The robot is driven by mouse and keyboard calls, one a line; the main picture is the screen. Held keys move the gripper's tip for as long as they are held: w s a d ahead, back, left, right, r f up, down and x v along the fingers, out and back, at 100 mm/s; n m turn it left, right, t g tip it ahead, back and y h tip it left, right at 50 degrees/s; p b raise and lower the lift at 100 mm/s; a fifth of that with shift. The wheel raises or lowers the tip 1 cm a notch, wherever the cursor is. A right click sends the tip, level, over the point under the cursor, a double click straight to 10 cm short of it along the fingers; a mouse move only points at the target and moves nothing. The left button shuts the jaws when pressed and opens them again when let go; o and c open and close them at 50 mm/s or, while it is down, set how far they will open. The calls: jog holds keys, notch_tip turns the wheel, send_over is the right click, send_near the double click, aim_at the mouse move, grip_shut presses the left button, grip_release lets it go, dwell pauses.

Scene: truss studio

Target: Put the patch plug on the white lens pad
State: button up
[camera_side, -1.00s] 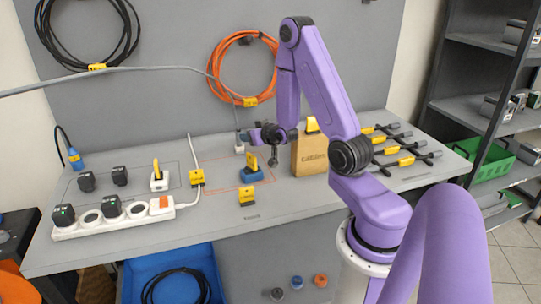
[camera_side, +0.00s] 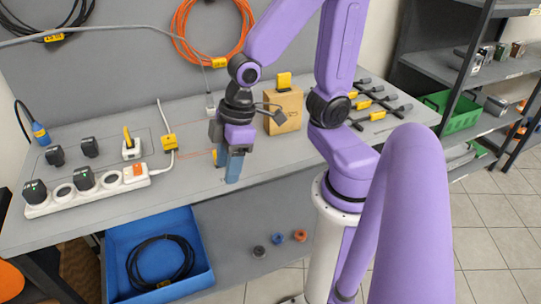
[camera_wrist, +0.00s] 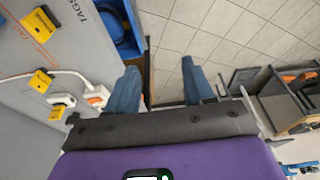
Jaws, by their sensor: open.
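My gripper (camera_side: 233,170) points down over the front middle of the workbench. In the wrist view its two blue fingers (camera_wrist: 160,90) are spread apart with nothing between them. I cannot tell which item is the patch plug. Plug-like items on the left are two black plugs (camera_side: 54,155) (camera_side: 90,147), a white plug with a yellow tag (camera_side: 131,149), and a blue connector (camera_side: 40,133) on a black cable. I cannot make out a white lens pad; my gripper hides part of the bench.
A white power strip (camera_side: 110,187) with black adapters lies at the front left. A brown box (camera_side: 284,112) stands right of my gripper. A blue bin (camera_side: 199,241) is below the bench edge. Black tools with yellow tags (camera_side: 377,115) lie at the right.

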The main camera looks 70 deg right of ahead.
jog(key=s+d+r+n+g+h, duration=0.1)
jog(key=s+d+r+n, duration=0.1)
jog(key=s, duration=0.6)
jog(key=shift+s+r+n+g+h, duration=0.3)
jog(key=shift+s+r+n, duration=0.1)
jog(key=shift+n, duration=0.3)
dwell(0.3)
